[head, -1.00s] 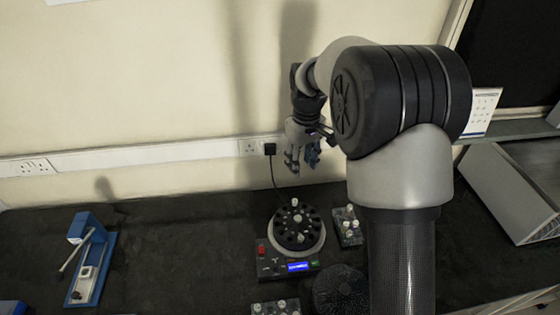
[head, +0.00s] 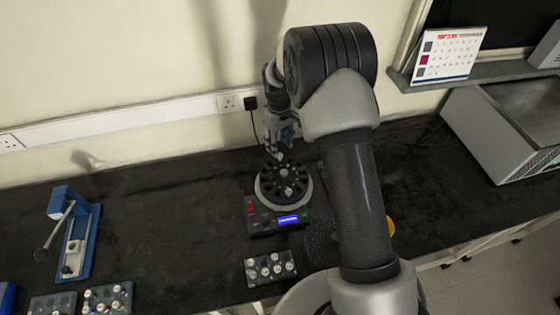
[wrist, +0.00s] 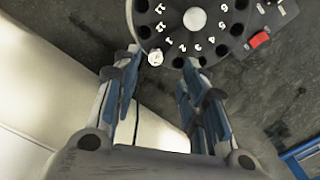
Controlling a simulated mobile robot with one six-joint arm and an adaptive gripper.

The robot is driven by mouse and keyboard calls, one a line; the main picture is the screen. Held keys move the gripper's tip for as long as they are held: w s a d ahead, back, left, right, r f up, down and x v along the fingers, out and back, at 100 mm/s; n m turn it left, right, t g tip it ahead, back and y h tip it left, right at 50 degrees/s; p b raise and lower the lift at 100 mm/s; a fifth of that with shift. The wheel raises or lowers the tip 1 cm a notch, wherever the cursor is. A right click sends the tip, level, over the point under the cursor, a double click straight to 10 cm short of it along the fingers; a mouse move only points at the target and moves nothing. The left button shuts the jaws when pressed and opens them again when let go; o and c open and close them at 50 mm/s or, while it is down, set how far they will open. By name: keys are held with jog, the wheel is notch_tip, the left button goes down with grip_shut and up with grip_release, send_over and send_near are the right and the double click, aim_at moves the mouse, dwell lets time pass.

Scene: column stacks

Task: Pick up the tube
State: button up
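The tube shows as a small white cap (wrist: 155,57) at the edge of the dark round rotor (wrist: 195,40) in the wrist view. My gripper (wrist: 161,60) is open there, its two blue-padded fingers spread with the cap between the tips, nearer the left finger. I see no finger touching it, and its body below the cap is hidden. In the head view my gripper (head: 279,151) hangs over the back edge of the mini centrifuge (head: 264,222), and a small white spot (head: 280,157) shows at the fingertips.
A rack with several capped tubes (head: 270,268) stands in front of the centrifuge. Another rack (head: 108,300) is at the lower left, near a blue device with a lever (head: 75,240). The wall is close behind. A grey metal box (head: 490,140) stands at the right.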

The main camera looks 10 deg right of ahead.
aim_at(280, 155)
jog(key=f, duration=0.1)
jog(key=f+b, duration=0.1)
jog(key=f, duration=0.3)
jog(key=shift+w+d+f+b, duration=0.2)
jog(key=shift+w+b, duration=0.1)
jog(key=shift+r, duration=0.1)
jog(key=shift+c, duration=0.5)
jog(key=c, duration=0.7)
